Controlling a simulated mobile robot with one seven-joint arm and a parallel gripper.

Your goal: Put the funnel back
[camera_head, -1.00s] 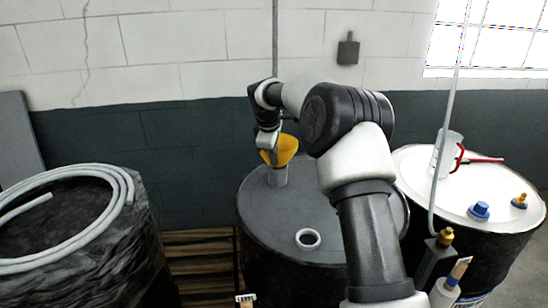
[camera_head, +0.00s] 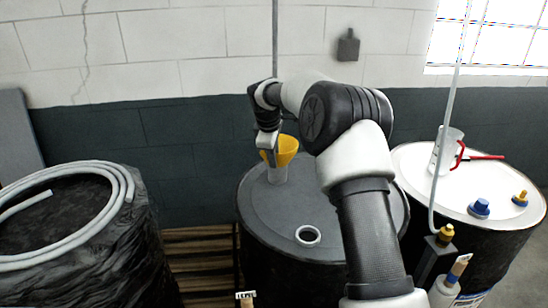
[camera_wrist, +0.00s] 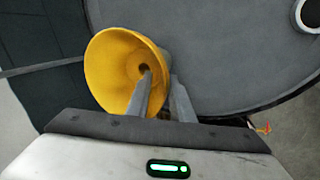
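The yellow funnel (camera_head: 287,150) sits mouth up in a light grey cylindrical holder (camera_head: 278,176) at the back of the middle drum's lid. In the wrist view the funnel (camera_wrist: 108,66) shows its wide mouth, tilted in the picture, and its dark hole. My gripper (camera_head: 268,157) is at the funnel's left side in the head view. In the wrist view my gripper's fingers (camera_wrist: 161,78) stand apart with the funnel's wall between them, one finger over the mouth and one outside. The funnel's spout is hidden in the holder.
The middle drum (camera_head: 270,222) has an open ringed hole (camera_head: 308,236) at its front. The right drum (camera_head: 408,170) carries a clear jug (camera_head: 446,150), a red tool, and blue and yellow caps. A hose coil (camera_head: 125,190) lies on the wrapped left drum.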

